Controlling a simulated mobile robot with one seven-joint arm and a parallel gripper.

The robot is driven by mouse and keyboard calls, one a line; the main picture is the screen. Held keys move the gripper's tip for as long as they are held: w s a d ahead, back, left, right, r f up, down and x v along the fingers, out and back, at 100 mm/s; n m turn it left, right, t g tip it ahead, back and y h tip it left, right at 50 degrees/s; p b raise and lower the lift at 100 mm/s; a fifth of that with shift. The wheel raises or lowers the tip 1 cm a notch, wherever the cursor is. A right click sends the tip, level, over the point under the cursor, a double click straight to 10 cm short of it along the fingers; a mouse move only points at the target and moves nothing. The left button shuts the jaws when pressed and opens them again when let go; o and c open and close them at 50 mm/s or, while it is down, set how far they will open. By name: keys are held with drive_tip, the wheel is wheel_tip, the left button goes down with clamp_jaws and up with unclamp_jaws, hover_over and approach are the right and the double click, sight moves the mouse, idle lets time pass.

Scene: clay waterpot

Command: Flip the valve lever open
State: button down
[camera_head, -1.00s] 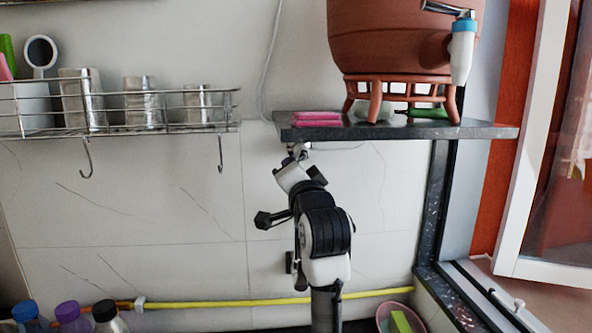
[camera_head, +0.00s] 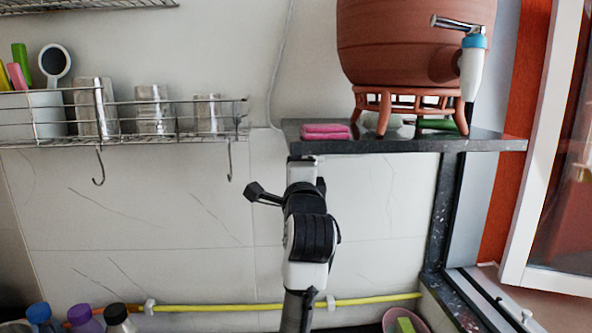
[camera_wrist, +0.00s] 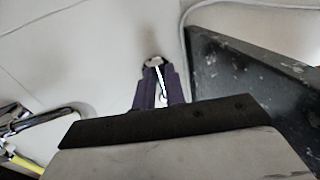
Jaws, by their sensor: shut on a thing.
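The clay waterpot (camera_head: 400,45) stands at the upper right of the head view. Its tap (camera_head: 470,75) has a white and blue body, with a chrome lever (camera_head: 455,22) on top pointing left. My gripper (camera_head: 302,168) is upright below the shelf's left end, well left of and below the tap. In the wrist view my gripper (camera_wrist: 157,82) is shut on a small pale metallic thing (camera_wrist: 154,61) between its dark fingers. What this thing is cannot be told. The fingertips are hard to make out in the head view.
The dark shelf (camera_head: 400,146) carries the pot's stand (camera_head: 412,98) and a pink sponge (camera_head: 326,131). A wire rack (camera_head: 210,130) with cups hangs at left. A window frame (camera_head: 540,170) is at right. A yellow hose (camera_head: 240,308) runs low along the wall.

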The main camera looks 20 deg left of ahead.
idle(0.5)
drive_tip(key=c, duration=1.5)
unclamp_jaws()
drive_tip(key=shift+o, duration=0.2)
drive_tip(key=b+v, duration=0.5)
drive_tip(key=v, duration=0.9)
